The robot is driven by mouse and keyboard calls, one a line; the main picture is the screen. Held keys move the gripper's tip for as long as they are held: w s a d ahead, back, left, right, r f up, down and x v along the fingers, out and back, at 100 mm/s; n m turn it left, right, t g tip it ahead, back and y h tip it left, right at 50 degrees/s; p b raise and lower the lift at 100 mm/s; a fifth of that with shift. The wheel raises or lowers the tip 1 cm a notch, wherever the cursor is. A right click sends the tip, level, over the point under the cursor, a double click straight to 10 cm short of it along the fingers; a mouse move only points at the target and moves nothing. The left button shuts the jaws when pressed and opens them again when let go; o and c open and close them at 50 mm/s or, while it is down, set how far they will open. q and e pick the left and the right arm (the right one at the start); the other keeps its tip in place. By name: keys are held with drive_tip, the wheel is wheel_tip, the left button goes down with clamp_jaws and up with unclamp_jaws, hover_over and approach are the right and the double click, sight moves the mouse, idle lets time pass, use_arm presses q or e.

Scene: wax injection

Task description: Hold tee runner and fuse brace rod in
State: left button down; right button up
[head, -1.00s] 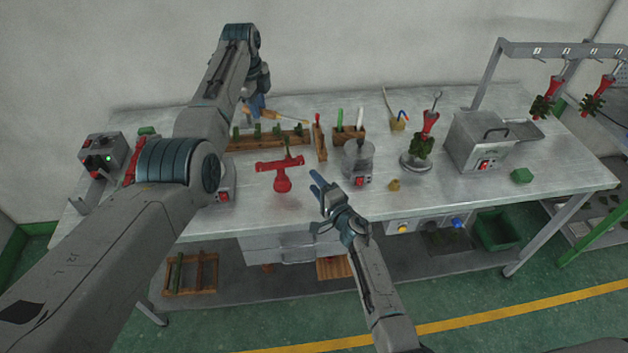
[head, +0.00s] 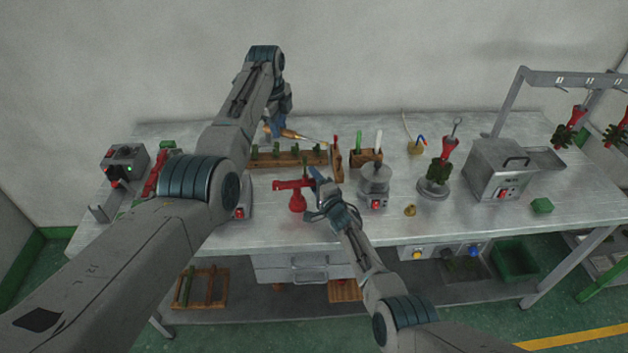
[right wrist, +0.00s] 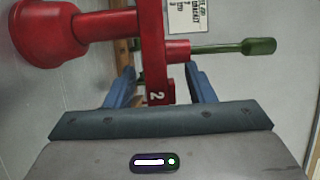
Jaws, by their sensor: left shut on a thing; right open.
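The red tee runner (head: 297,201) stands near the front middle of the table, with a flared foot and a crossbar. My right gripper (head: 318,184) is open at the crossbar's right end. Its blue fingers (right wrist: 160,92) lie on either side of the bar. My left gripper (head: 273,126) is shut on an orange-handled tool (head: 290,133) with a pale tip, above the back of the table.
A wooden rack (head: 288,157) with several green parts stands behind the runner. A round pot (head: 375,178) with a red switch is to its right. A metal box (head: 500,172) and a red-and-green tree on a stand (head: 434,185) are further right. The table front is mostly clear.

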drive_tip(key=shift+w+a, duration=0.1)
drive_tip(key=shift+w, duration=0.05)
drive_tip(key=shift+c, duration=0.4)
clamp_jaws()
use_arm(q)
drive_tip(key=s+a+f+n+g+y, duration=0.1)
drive_tip(key=s+a+f+n+y, duration=0.2)
drive_tip(key=s+a+f+n, duration=0.8)
drive_tip(key=shift+w+d+f, duration=0.2)
drive_tip(key=shift+w+d, duration=0.05)
drive_tip(key=shift+d, duration=0.55)
drive_tip(key=shift+w+d+f, duration=0.2)
drive_tip(key=shift+w+d, duration=0.1)
drive_tip(key=shift+d, duration=0.55)
drive_tip(key=shift+w+d+f, duration=0.2)
drive_tip(key=shift+w+d, duration=0.05)
drive_tip(key=shift+d, duration=0.55)
